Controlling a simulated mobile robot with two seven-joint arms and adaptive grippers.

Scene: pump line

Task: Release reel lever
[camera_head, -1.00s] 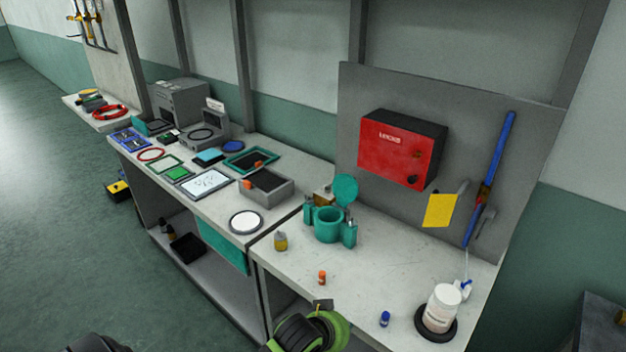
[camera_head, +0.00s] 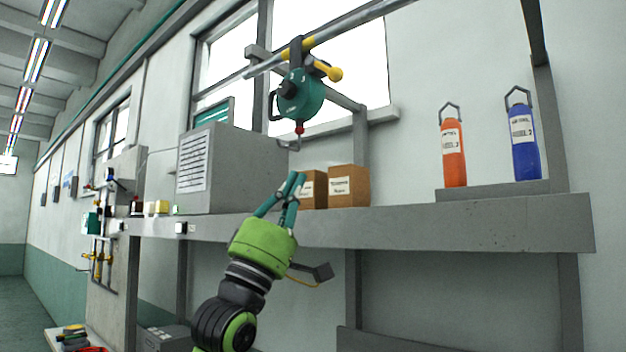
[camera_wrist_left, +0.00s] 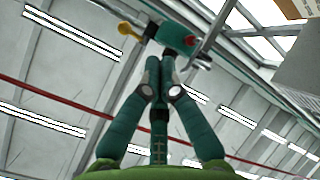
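A teal reel (camera_head: 300,95) hangs from a metal rail under the ceiling in the head view. A yellow lever with a round knob (camera_head: 334,73) sticks out from its upper right side. A hook with a red piece (camera_head: 298,130) hangs below the reel. My left gripper (camera_head: 296,177) is raised, below the reel and apart from it, pointing up. Its teal fingers come together at the tips with nothing seen between them. In the left wrist view, the reel (camera_wrist_left: 178,36) and yellow knob (camera_wrist_left: 125,28) show beyond the fingertips (camera_wrist_left: 160,62). My right gripper is out of view.
A high shelf (camera_head: 420,232) runs behind my left gripper. It carries a grey cabinet (camera_head: 235,165), two cardboard boxes (camera_head: 349,186), an orange bottle (camera_head: 453,155) and a blue bottle (camera_head: 524,145). The rail (camera_head: 345,33) runs above the reel.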

